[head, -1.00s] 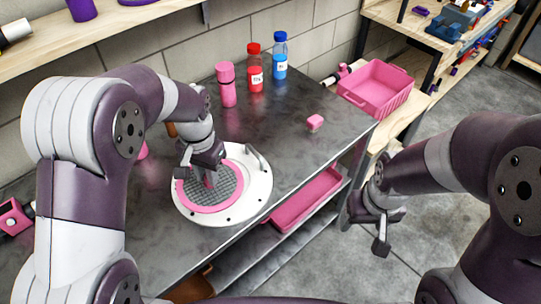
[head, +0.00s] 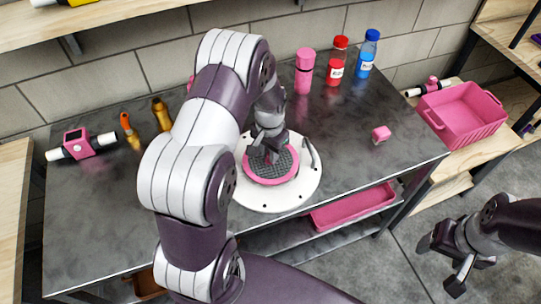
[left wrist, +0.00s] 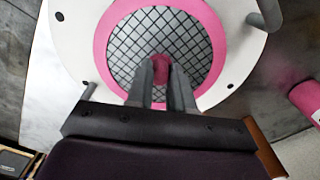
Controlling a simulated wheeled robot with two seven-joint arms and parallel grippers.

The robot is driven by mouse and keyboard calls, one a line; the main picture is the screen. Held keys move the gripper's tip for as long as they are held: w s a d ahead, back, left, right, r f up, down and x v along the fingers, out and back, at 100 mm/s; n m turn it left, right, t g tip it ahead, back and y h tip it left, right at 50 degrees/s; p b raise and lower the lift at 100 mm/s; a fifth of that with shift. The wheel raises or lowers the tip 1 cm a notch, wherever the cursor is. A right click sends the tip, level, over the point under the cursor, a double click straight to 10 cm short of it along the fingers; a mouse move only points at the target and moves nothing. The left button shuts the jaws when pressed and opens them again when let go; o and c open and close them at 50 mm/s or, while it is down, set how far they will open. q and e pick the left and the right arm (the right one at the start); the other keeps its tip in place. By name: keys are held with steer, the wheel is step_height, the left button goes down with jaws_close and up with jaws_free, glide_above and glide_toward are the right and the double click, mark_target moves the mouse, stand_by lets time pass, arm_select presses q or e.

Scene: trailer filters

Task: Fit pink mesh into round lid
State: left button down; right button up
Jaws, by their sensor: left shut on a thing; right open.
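The pink mesh (head: 271,180) is a pink ring with a dark grid and a small pink knob at its centre. My left gripper (head: 270,152) is shut on that knob; its fingers also show in the left wrist view (left wrist: 162,85). The round lid (head: 308,188) is a white disc with bolt holes and grey handles, lying on the metal table. The mesh (left wrist: 104,45) is over the lid's middle in the left wrist view. I cannot tell whether it is seated or slightly above the lid. My right gripper (head: 448,262) is open and empty, off the table's right side.
Pink (head: 304,75), red (head: 336,65) and blue (head: 367,52) bottles stand at the back. A pink block (head: 381,134) lies right of the lid. A pink crate (head: 470,122) is far right; a pink tray (head: 350,209) is underneath. Tools and a pink device (head: 77,143) are left.

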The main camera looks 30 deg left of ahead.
arm_select(q)
steer(key=shift+f, duration=1.4)
steer(key=c, duration=1)
jaws_free()
step_height(320, 180, up, 13)
steer(key=s+d+r+n, duration=0.1)
steer(key=s+d, duration=0.3)
steer(key=s, duration=0.2)
steer(key=s+d+r+t, duration=0.1)
steer(key=s+d, duration=0.3)
steer(key=s, duration=0.3)
steer(key=shift+d+r+n+b, duration=0.15)
steer(key=shift+n+b, duration=0.2)
steer(key=shift+n, duration=0.05)
steer(key=shift+s, duration=0.15)
